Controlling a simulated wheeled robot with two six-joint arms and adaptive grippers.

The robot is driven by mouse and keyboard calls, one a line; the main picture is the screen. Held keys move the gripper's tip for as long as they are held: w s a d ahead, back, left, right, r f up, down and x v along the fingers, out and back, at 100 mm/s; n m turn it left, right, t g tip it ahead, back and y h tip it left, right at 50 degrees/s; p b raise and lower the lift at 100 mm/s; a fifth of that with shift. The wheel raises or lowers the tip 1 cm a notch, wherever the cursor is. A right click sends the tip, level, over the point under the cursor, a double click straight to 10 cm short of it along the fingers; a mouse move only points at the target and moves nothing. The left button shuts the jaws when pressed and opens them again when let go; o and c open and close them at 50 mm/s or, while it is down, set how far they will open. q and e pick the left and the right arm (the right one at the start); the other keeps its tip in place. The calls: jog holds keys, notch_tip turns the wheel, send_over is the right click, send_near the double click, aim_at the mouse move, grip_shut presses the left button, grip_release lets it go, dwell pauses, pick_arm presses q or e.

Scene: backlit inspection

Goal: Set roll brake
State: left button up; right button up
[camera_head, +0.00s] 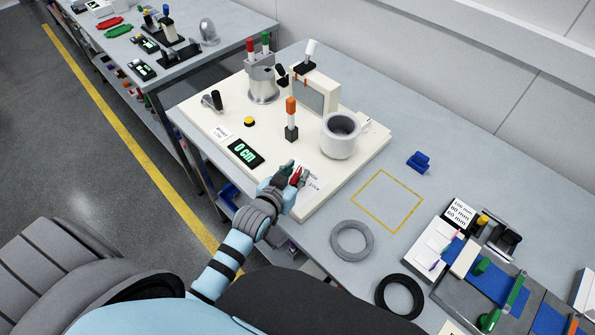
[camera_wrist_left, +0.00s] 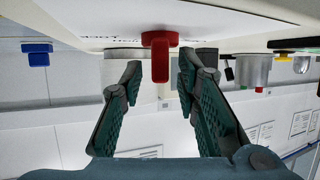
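The cream machine board (camera_head: 215,120) lies on the grey bench. A red lever (camera_head: 296,176) sits near its front edge, beside a white label (camera_head: 316,181) with partly readable "LOCK" lettering. My left gripper (camera_head: 293,172) is at the red lever, hiding part of it. In the left wrist view, the red lever (camera_wrist_left: 161,56) stands between the open fingertips of my left gripper (camera_wrist_left: 160,72), with visible gaps on both sides. The lever's setting cannot be told for sure. My right gripper is not in view.
The board also carries a green "0 cm" display (camera_head: 245,152), a yellow button (camera_head: 250,122), an orange-topped post (camera_head: 291,120) and a white roll (camera_head: 340,136). A grey ring (camera_head: 352,241), black ring (camera_head: 400,296) and blue block (camera_head: 419,161) lie right. The yellow-outlined square (camera_head: 382,202) is empty.

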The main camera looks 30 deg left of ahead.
pick_arm(q)
jog(key=shift+x, duration=0.8)
grip_shut()
